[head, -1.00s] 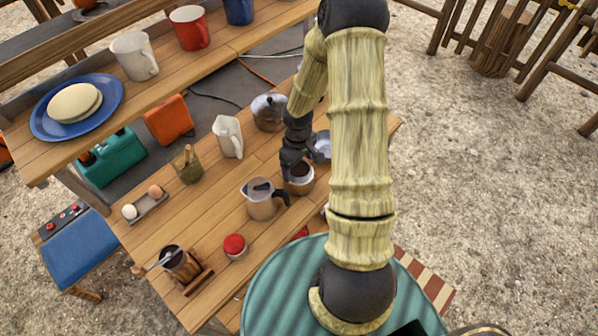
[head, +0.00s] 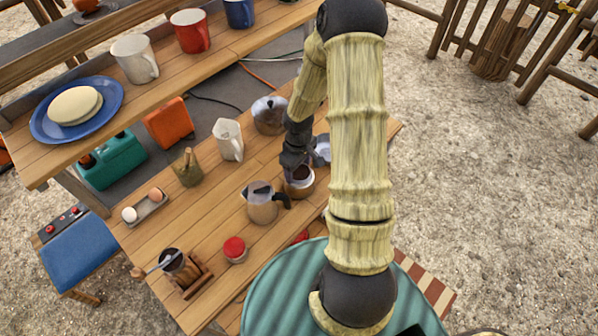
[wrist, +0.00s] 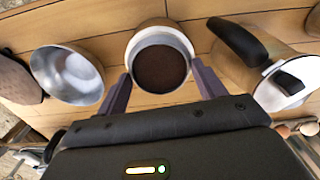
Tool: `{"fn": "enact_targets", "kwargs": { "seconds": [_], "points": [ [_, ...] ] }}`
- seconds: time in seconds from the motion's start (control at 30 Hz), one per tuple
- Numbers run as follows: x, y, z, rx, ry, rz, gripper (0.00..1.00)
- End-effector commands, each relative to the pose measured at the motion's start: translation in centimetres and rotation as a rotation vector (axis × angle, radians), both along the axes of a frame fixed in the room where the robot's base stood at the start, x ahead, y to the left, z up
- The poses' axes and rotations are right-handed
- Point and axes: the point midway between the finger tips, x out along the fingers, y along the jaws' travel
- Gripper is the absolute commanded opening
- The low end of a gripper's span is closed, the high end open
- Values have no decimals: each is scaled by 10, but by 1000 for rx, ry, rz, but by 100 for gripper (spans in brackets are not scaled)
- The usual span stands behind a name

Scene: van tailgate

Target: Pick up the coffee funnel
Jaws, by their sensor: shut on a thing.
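The coffee funnel (wrist: 160,68), a round metal-rimmed cup full of dark grounds, is between my fingers in the wrist view. My gripper (wrist: 163,88) is shut on it, one finger on each side. In the head view my gripper (head: 294,166) reaches down over the funnel (head: 299,174), partly covering it. A pale round metal body (head: 300,188) shows just below the funnel. I cannot tell whether the funnel rests in it or is lifted clear. The moka pot top (head: 262,204) with a black handle stands close by; it also shows in the wrist view (wrist: 262,75).
A shallow metal bowl (head: 321,150) stands just right of my gripper. A silver kettle (head: 269,115) and white jug (head: 228,140) stand behind. A red-lidded jar (head: 235,249) and an egg tray (head: 148,208) are nearer the left. Bare table lies between them.

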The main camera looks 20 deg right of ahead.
Motion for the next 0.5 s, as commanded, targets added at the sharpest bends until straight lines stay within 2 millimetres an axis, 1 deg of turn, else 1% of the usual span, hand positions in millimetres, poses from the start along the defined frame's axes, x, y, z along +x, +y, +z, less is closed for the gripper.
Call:
{"fn": "enact_targets", "kwargs": {
  "seconds": [0.17,0.23,0.37,0.5],
  "points": [
    [0,-1,9,0,-2,-2,47],
    [1,-1,18,0,-4,-3,47],
    [1,-1,42,-1,-6,-2,47],
    [1,-1,72,-2,-5,-3,47]
  ]
}}
